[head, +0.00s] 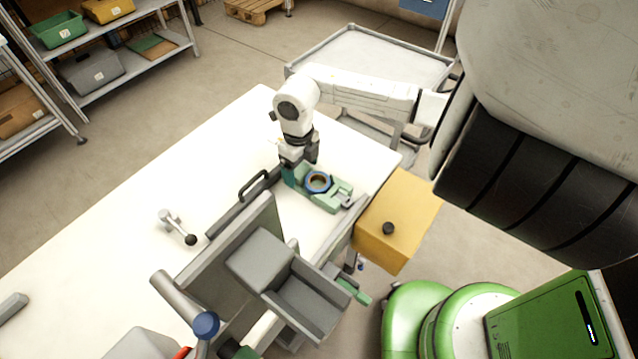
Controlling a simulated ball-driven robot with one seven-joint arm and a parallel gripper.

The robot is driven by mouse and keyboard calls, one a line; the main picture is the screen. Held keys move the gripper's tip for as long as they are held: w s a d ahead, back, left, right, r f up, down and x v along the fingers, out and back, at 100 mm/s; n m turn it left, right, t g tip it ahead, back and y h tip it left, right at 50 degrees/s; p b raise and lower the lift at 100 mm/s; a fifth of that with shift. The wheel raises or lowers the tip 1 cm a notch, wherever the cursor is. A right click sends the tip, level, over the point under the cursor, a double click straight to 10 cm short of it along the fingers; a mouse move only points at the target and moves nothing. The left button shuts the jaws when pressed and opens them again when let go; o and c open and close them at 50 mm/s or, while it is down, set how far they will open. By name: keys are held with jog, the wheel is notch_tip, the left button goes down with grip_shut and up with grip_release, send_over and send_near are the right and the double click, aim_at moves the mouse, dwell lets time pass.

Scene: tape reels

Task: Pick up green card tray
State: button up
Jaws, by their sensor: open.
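A light green tray-like piece (327,199), which looks like the green card tray, lies on the white table near its right edge. A dark blue ring with a brown centre (318,182) sits on it. My gripper (301,166) points down at the far-left end of the green piece, with its jaws open. The fingertips are small and partly hidden, and I cannot tell whether they touch it. A darker teal part (290,174) shows beside the gripper; I cannot tell what it belongs to.
A large grey machine (262,262) stands close in front of the green piece. A yellow box with a black knob (398,222) juts from the table's right edge. A black handle (256,184) lies left. The white table (200,150) is clear at far left. A grey cart (375,50) stands behind.

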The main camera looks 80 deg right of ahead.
jog(key=shift+f, duration=0.15)
jog(key=c, duration=1.3)
jog(key=shift+o, duration=0.2)
